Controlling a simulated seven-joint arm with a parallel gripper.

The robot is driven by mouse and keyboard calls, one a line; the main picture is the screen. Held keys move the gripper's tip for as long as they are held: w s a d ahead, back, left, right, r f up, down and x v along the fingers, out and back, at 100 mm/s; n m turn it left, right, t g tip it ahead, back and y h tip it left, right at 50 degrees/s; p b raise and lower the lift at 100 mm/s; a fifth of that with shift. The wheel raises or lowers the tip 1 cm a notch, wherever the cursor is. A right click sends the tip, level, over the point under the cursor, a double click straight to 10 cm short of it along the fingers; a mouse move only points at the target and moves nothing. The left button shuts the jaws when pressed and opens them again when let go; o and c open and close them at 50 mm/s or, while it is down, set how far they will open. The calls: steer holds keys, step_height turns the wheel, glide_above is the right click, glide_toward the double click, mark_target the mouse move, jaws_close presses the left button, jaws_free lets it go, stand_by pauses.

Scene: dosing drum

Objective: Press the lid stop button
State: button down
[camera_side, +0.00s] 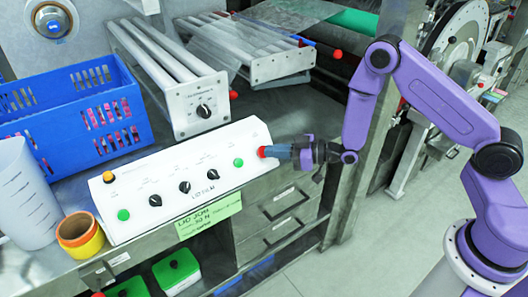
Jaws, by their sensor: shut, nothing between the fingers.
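A white sloped control panel (190,195) stands on the metal bench, with lettering and a green paper label (208,216) at its front edge. A red button (263,151) shows at the panel's right end; its own lettering is too small to read. My gripper (274,151) comes in from the right, with its fingers shut and empty. The fingertips are right at the red button and hide part of it. I cannot tell whether they touch it or whether it is pushed in.
The panel also bears green buttons (238,162), an orange button (108,177) and black knobs (184,187). A blue crate (75,115), a roller unit (190,106), a clear jug (22,195) and a yellow-orange cup (80,236) stand around it. Open floor lies right.

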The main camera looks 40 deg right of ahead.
steer(key=shift+s+r, duration=0.75)
steer(key=shift+s, duration=0.3)
steer(key=shift+s+r, duration=0.7)
steer(key=shift+s, duration=0.3)
steer(key=s+a+r+n+g+h, duration=0.1)
steer(key=s+a+r+g+h, duration=0.15)
steer(key=s, duration=0.25)
steer(key=s+a+r+n+g+h, duration=0.1)
steer(key=s+a+g+h, duration=0.1)
steer(key=s+g, duration=0.25)
steer(key=s+d+r+g+h, duration=0.1)
steer(key=s+d+r+h, duration=0.1)
steer(key=s, duration=0.5)
steer(key=s+d+r+n+g+h, duration=0.1)
steer(key=s+d+r+g, duration=0.1)
steer(key=s+d, duration=0.3)
steer(key=s+d+r+g+h, duration=0.2)
steer(key=s+d, duration=0.2)
steer(key=s, duration=0.5)
steer(key=shift+s+d+r+h, duration=0.2)
steer(key=shift+r+h, duration=0.05)
steer(key=shift+h, duration=0.1)
